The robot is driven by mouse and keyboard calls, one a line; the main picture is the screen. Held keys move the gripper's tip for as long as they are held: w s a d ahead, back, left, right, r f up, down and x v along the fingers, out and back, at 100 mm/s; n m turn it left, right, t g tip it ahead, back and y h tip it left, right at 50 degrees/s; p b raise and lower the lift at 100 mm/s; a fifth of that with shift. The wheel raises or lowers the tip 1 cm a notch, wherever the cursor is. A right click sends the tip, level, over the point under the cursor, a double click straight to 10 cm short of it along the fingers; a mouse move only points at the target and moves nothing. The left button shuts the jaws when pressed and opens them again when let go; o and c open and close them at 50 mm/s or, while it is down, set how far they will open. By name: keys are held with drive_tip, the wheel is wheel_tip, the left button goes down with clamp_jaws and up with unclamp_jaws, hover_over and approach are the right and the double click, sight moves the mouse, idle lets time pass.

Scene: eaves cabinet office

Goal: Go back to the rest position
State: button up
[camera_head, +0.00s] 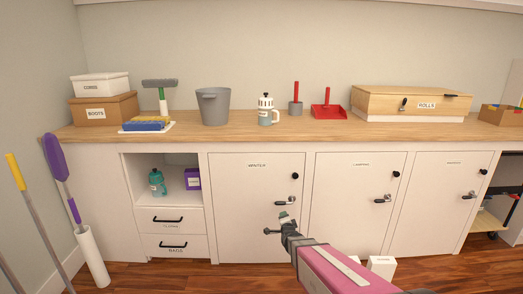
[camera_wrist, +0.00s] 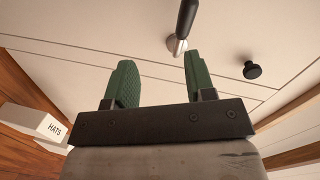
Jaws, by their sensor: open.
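My gripper (camera_head: 287,222) is in front of the white cabinet door labelled WINTER (camera_head: 247,185), just below the door's lever handle (camera_head: 285,202). In the wrist view its two green fingers (camera_wrist: 157,75) stand apart with nothing between them. The black lever handle (camera_wrist: 186,18) lies beyond the fingertips, nearer the right finger. I cannot tell whether a finger touches it. A round black knob (camera_wrist: 252,70) is to the right. The WINTER door looks shut. My arm reaches in from the lower right.
The wooden counter (camera_head: 340,128) holds boxes, a grey bucket (camera_head: 213,107) and a red dustpan (camera_head: 328,111). Two more closed doors are to the right. A white box (camera_head: 381,266) stands on the floor beside my arm. Brooms lean at the left wall.

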drive_tip(key=s+d+r+n+g, duration=0.2)
drive_tip(key=s+n+g, duration=0.2)
drive_tip(key=s, duration=0.4)
drive_tip(key=s+d+r+n+g, duration=0.2)
drive_tip(key=s+n+g, duration=0.3)
drive_tip(key=s, duration=0.4)
drive_tip(key=s+d+r+n+g, duration=0.1)
drive_tip(key=s+r+n+g, duration=0.2)
drive_tip(key=s+n+g, duration=0.2)
drive_tip(key=s+g, duration=0.2)
drive_tip(key=s, duration=0.1)
drive_tip(key=shift+s+d+h, duration=0.3)
drive_tip(key=shift+d, duration=0.1)
